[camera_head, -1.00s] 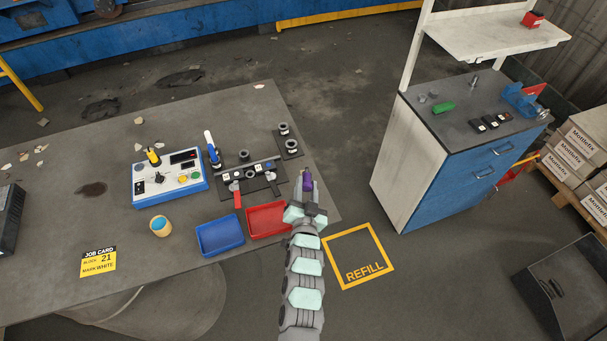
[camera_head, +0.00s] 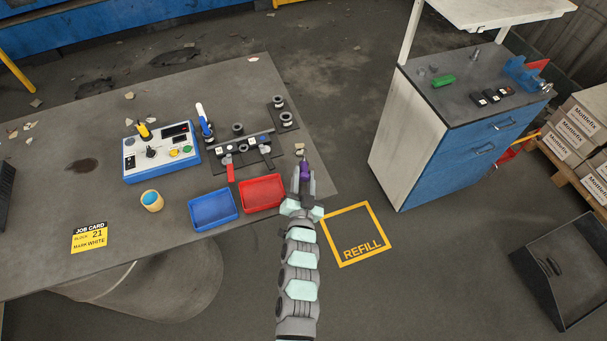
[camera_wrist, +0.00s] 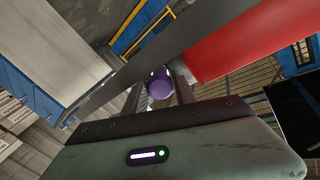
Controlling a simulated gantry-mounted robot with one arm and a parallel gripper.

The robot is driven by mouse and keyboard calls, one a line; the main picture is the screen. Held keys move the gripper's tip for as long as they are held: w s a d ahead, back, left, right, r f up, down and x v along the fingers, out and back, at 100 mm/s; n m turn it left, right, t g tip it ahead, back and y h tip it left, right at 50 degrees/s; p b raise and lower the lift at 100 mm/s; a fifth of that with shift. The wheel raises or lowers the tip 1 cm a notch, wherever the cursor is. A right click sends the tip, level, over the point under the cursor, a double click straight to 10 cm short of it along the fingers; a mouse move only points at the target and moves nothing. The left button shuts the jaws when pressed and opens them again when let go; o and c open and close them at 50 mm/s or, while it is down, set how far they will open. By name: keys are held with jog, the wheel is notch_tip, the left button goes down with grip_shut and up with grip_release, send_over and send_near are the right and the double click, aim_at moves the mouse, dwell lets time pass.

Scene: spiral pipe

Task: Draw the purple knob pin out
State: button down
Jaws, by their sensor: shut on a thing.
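The purple knob pin (camera_head: 304,165) is between the fingers of my gripper (camera_head: 303,174) in the head view. My gripper is shut on it, near the right edge of the table, to the right of the red tray. In the wrist view the round purple knob (camera_wrist: 160,84) shows between the two fingers (camera_wrist: 160,90). The fingers and palm hide the rest of the pin. I cannot tell whether its lower end sits in anything.
A black clamp fixture (camera_head: 273,161) stands left of my gripper. A red tray (camera_head: 262,193), blue tray (camera_head: 213,209) and control box (camera_head: 160,150) are on the grey table (camera_head: 120,230). A blue cabinet (camera_head: 465,150) stands right.

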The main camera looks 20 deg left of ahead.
jog(key=shift+f, duration=0.2)
jog(key=c, duration=0.9)
grip_release()
jog(key=shift+c, duration=0.2)
jog(key=v, duration=1)
jog(key=shift+s+d, duration=0.2)
jog(key=shift+s, duration=0.15)
jog(key=shift+r, duration=0.1)
